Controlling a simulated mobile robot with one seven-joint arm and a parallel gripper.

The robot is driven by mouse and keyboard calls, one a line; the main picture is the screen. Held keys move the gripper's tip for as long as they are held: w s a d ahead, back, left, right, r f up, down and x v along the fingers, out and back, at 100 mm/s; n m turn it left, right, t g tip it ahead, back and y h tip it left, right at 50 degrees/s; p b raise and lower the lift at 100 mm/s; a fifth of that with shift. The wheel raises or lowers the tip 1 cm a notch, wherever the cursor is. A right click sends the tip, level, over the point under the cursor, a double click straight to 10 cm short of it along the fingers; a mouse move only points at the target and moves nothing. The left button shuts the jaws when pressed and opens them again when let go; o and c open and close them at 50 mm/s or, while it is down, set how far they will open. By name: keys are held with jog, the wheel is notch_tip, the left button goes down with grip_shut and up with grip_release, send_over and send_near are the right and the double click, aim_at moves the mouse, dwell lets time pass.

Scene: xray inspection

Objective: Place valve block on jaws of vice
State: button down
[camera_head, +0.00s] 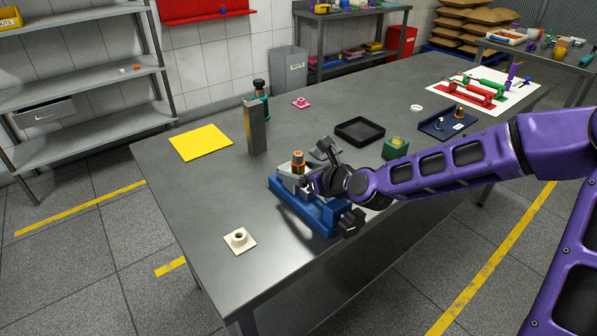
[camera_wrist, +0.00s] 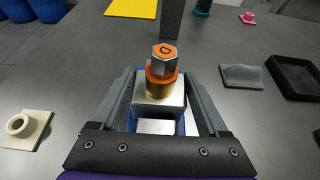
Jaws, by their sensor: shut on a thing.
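The valve block (camera_wrist: 158,112) is a silvery metal block with a brass neck, an orange ring and a hex cap with an orange top. In the wrist view my gripper (camera_wrist: 160,92) has one finger on each side of it and is shut on it. In the head view my gripper (camera_head: 300,180) holds the block, with its orange-topped fitting (camera_head: 298,163) upright, over the blue vice (camera_head: 318,214). Blue vice parts show beside and below the block. My gripper hides most of the jaws, so I cannot tell whether the block touches them.
A tall grey post (camera_head: 255,126) stands behind the vice. A cream flanged piece (camera_head: 239,240) lies in front left, a yellow sheet (camera_head: 200,142) at back left. A black tray (camera_head: 360,131) and a green block (camera_head: 395,147) are behind right. The left table area is mostly clear.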

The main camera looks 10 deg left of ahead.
jog(key=shift+r, duration=0.1)
grip_release()
jog(key=shift+d, duration=0.15)
jog(key=p+v, duration=0.3)
jog(key=v, duration=0.8)
jog(key=shift+s+d+r, duration=0.2)
jog(key=shift+s+r, duration=0.05)
jog(key=shift+r, duration=0.05)
